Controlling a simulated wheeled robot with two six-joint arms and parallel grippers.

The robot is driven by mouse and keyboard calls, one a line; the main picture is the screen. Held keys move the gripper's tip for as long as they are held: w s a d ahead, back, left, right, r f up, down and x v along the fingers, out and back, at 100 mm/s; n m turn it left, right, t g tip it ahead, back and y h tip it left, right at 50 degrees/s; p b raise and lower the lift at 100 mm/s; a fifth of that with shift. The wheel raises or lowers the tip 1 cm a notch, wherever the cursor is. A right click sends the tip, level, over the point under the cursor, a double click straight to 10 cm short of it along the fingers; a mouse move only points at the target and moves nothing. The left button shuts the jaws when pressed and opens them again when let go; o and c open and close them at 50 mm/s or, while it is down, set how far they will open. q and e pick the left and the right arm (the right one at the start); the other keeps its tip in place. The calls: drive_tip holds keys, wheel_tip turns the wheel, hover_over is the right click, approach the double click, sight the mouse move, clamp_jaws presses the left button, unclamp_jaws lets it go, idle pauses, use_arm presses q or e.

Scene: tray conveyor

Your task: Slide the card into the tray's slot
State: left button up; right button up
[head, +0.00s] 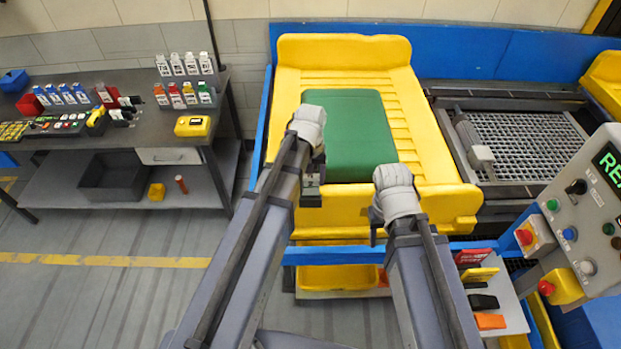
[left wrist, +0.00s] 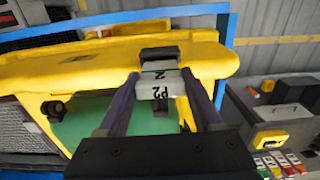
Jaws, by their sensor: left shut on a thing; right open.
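The yellow tray (head: 436,150) lies on the conveyor with a green block (head: 361,135) on it. In the left wrist view the tray (left wrist: 105,60) shows upside down. My left gripper (left wrist: 160,78) is shut on a white card (left wrist: 160,91) marked "P2", at the tray's near rim. A dark piece (left wrist: 160,53) shows at the card's far end; I cannot tell whether it is the slot's holder or part of the card. In the head view the left gripper (head: 312,190) hides the card and slot. My right gripper (head: 375,232) is open beside the tray's front edge.
A workbench (head: 145,130) with several bottles stands at the left. A control panel (head: 592,205) is at the right, above a small shelf of coloured cards (head: 484,300). A blue rail (head: 345,255) runs along the conveyor's near side. Floor at the left is clear.

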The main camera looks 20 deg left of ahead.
sight(311, 187)
use_arm(q)
drive_tip(key=shift+f+b, duration=2.65)
drive_tip(key=o, duration=1.4)
drive_tip(key=shift+r, duration=0.1)
wheel_tip(311, 187, up, 8)
drive_tip(key=p, duration=0.8)
drive_tip(key=shift+s+d+f, duration=0.15)
drive_tip(key=shift+s+f, duration=0.05)
drive_tip(key=shift+f, duration=0.2)
drive_tip(key=s+d+f+m+b, duration=0.2)
drive_tip(key=s+d+f+b, duration=0.1)
drive_tip(key=s+f+b, duration=0.1)
drive_tip(key=s+d+f+m+b, duration=0.2)
drive_tip(key=s+d+f+b, duration=0.1)
drive_tip(key=s+f+b, duration=0.2)
drive_tip(key=s+d+f+m+y+b, duration=0.1)
drive_tip(key=s+d+f+m+b, duration=0.2)
drive_tip(key=s+d+f+b, duration=0.1)
drive_tip(key=shift+s+f+b, duration=0.35)
drive_tip(key=shift+f+b, duration=0.05)
drive_tip(key=shift+b, duration=0.35)
